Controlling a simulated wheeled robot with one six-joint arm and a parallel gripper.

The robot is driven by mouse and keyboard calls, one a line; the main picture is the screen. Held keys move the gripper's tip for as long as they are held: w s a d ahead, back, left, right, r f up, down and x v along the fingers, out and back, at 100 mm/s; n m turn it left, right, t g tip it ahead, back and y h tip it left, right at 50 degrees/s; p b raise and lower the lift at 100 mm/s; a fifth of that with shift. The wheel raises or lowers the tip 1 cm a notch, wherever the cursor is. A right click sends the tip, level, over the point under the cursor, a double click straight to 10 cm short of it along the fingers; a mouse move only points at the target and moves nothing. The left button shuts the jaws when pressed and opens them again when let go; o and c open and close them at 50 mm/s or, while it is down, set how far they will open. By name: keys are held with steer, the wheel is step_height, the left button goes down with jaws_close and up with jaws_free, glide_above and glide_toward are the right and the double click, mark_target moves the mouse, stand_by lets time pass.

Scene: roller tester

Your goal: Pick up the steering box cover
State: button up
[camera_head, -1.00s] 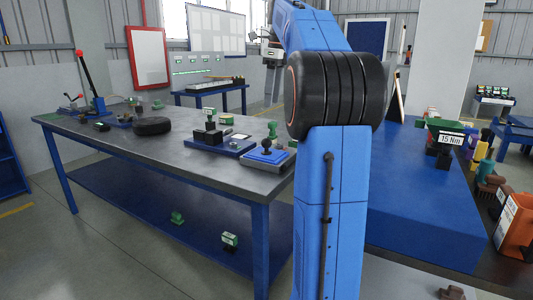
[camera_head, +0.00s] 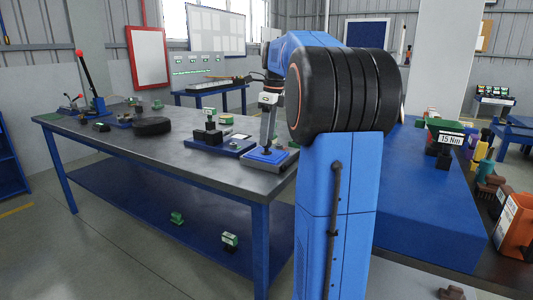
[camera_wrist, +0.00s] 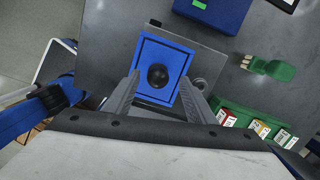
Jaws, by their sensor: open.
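The steering box cover, which I take to be the blue plate (camera_head: 264,158) with a black ball knob, sits on a grey block near the front right corner of the dark-topped workbench. In the wrist view the blue plate (camera_wrist: 150,54) and its round black knob (camera_wrist: 158,76) show from above. My gripper (camera_head: 266,143) points down over the cover in the head view and largely hides the knob. In the wrist view my gripper (camera_wrist: 160,80) is open, with one finger on each side of the knob. Whether the fingers touch the plate I cannot tell.
A blue base with black blocks (camera_head: 225,146) stands left of the cover. In the wrist view a green and beige piece (camera_wrist: 268,67) and a green tray of small boxes (camera_wrist: 230,105) lie to the right. A black ring (camera_head: 152,126) and a red-knobbed lever (camera_head: 90,80) stand farther left.

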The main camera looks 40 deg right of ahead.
mark_target(267, 147)
steer(key=shift+a+f, duration=0.15)
steer(key=shift+f, duration=0.75)
steer(key=shift+a+f, duration=0.1)
steer(key=shift+f, duration=0.75)
steer(key=c, duration=1.2)
